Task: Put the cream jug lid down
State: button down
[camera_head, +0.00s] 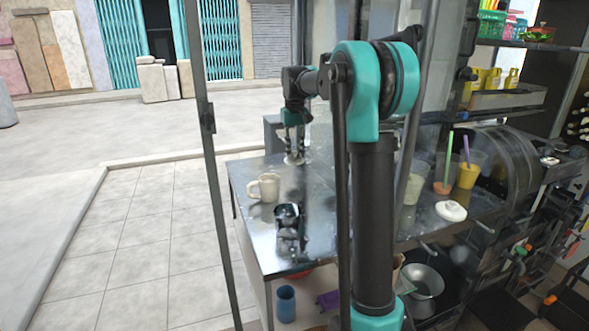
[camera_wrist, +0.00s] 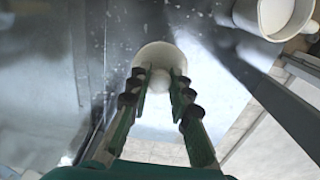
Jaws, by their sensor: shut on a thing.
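My gripper (camera_head: 294,150) points down over the far part of the metal table. In the wrist view its fingers (camera_wrist: 158,82) are shut on the round knob of a cream-white lid (camera_wrist: 158,55). In the head view the lid (camera_head: 296,160) is a small pale disc under the fingertips, close to the table top. I cannot tell whether it touches the table. A cream jug (camera_head: 264,187) with a handle stands upright on the table, nearer the camera and left of my gripper. The jug also shows at the upper right of the wrist view (camera_wrist: 268,14), apart from the lid.
A dark metal object (camera_head: 289,228) stands on the table (camera_head: 256,232) in front of the jug. Another white lid (camera_head: 451,211) lies on the right-hand counter, near cups with a green and a purple stick. A thin upright post (camera_head: 208,150) stands left of the table.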

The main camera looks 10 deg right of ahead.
aim_at(294, 151)
jog(key=shift+f, duration=3.3)
jog(key=c, duration=1.4)
grip_release()
jog(key=shift+f, duration=0.1)
notch_tip(294, 151, up, 12)
jog(key=shift+r, duration=0.15)
